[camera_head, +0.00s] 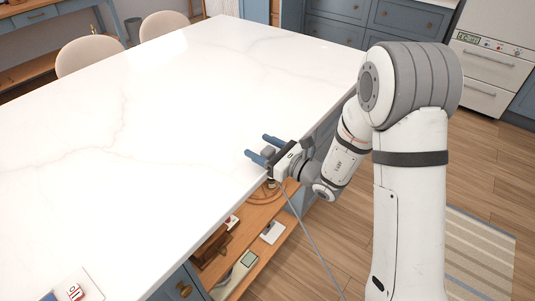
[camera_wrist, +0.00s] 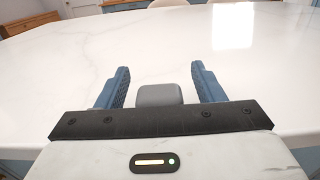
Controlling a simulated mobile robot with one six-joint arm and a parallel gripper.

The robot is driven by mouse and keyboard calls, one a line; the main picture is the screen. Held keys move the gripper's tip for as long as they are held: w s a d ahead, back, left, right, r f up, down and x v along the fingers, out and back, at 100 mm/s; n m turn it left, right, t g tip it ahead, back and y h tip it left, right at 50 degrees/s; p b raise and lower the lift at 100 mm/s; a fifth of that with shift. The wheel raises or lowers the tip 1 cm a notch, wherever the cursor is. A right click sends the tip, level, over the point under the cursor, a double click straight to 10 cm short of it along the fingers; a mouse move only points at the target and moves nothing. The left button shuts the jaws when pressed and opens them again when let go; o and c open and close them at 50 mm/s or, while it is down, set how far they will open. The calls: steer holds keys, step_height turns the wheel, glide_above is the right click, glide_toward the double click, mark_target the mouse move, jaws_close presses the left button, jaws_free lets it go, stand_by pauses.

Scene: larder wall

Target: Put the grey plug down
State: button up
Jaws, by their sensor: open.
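The grey plug (camera_wrist: 158,95) is a small block with rounded corners in the wrist view. It sits between the two blue fingers of my gripper (camera_wrist: 160,68), close to the dark palm bar. A gap shows on each side of it, so the fingers are open and apart from it. In the head view my gripper (camera_head: 256,145) is at the right edge of the white marble countertop (camera_head: 130,130), fingers pointing left over it. The plug is not clear there. I cannot tell whether its underside touches the countertop.
Open wooden shelves (camera_head: 262,212) with several small items lie below the counter edge. A thin grey cable (camera_head: 312,235) runs down from near my gripper. A white card (camera_head: 78,287) lies at the lower left. Most of the countertop is clear.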

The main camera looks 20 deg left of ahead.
steer(key=shift+c, duration=0.4)
steer(key=c, duration=1.1)
